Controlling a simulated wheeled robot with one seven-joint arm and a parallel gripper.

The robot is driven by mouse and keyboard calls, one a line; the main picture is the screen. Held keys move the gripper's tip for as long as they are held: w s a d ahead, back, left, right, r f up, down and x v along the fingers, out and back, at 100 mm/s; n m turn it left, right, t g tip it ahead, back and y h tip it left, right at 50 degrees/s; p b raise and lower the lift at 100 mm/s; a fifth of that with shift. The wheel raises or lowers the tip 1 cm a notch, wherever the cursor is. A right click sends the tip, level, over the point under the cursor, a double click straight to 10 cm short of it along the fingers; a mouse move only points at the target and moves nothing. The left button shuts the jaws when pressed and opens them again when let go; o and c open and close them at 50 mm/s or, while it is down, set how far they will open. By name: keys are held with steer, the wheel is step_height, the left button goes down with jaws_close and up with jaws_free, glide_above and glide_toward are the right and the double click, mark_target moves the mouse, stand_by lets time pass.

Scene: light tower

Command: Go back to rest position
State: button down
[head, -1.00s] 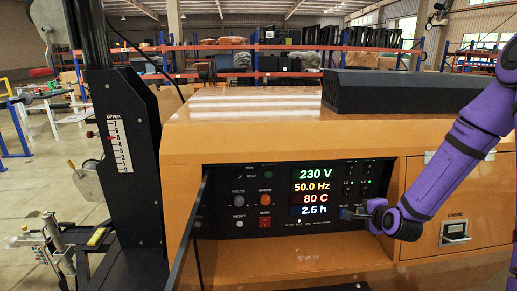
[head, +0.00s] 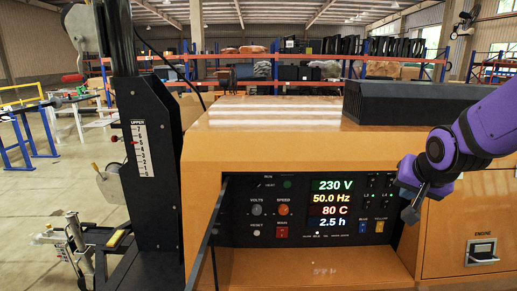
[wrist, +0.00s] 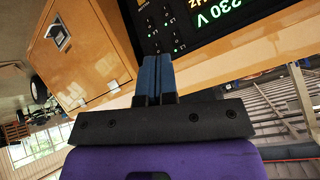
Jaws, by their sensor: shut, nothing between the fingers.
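My gripper (head: 410,213) is in front of the right end of the control panel (head: 258,239) on the orange light tower. In the wrist view my gripper (wrist: 154,60) has its two blue fingers together with nothing between them. The lit display (head: 331,204) reads 230 V, 50.0 Hz, 80 C and 2.5 h.
A dark panel door (head: 207,240) stands open at the panel's left edge. The black mast (head: 150,150) with its UPPER scale stands at the left. A latched ENGINE door (head: 470,225) is at the right. Shelves (head: 300,70) are far behind.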

steer(key=s+a+r+n+g, duration=0.1)
steer(key=s+r, duration=0.3)
steer(key=s, duration=0.6)
steer(key=s+a+r+n+g+y, duration=0.1)
steer(key=s+r+n, duration=0.3)
steer(key=s, duration=0.6)
steer(key=shift+a+r+n+g, duration=0.3)
steer(key=shift+a, duration=0.15)
